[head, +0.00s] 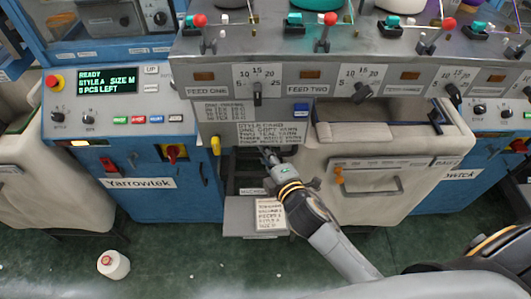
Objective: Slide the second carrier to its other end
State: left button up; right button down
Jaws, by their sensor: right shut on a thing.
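My right gripper (268,155) reaches in from the lower right and is shut on a small dark thing under the lettered placard (268,134) on the grey machine front. The fingers and the shadow hide most of that thing, and I cannot tell whether it is the second carrier. A yellow handle (215,145) stands to the left of the gripper. No carrier shows clearly on a rail. My left gripper is not in view.
Feed dials (257,87) and red-knobbed levers (323,45) line the machine above. A beige padded housing (375,195) with a handle is close right of the gripper. A grey tray with a note (238,215) juts out below. A white cone (114,265) is on the green floor.

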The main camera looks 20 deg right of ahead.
jog(key=shift+f, duration=0.1)
notch_tip(320, 180, down, 10)
jog(key=b, duration=0.6)
jog(key=shift+s+r+b, duration=0.2)
jog(key=shift+r+b, duration=0.05)
jog(key=shift+b, duration=0.05)
jog(key=c, duration=1.3)
grip_release()
jog(key=shift+c, duration=0.2)
jog(key=shift+w+r, duration=0.1)
jog(key=shift+r, duration=0.05)
jog(key=shift+r, duration=0.1)
jog(key=v, duration=1.2)
